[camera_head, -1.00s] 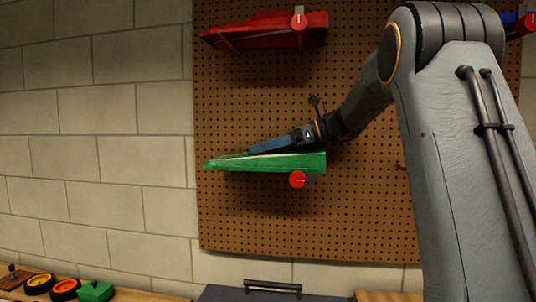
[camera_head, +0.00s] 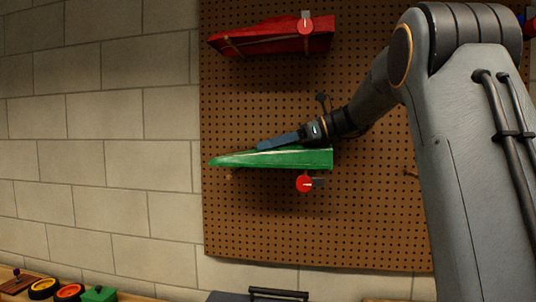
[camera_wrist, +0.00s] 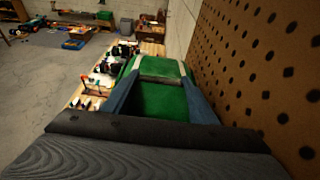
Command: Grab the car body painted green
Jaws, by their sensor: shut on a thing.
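The green car body (camera_head: 265,159) is a long wedge in front of the pegboard in the head view, its narrow end to the left. My gripper (camera_head: 262,146) reaches it from the upper right. In the wrist view my gripper (camera_wrist: 162,105) has its two blue fingers on either side of the green car body (camera_wrist: 160,97), closed on it. White stripes show on the body. Whether the body still touches its peg is unclear.
A red car body (camera_head: 270,38) hangs higher on the pegboard (camera_head: 250,220). A red round knob (camera_head: 304,184) is just below the green body. The block wall at left is bare.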

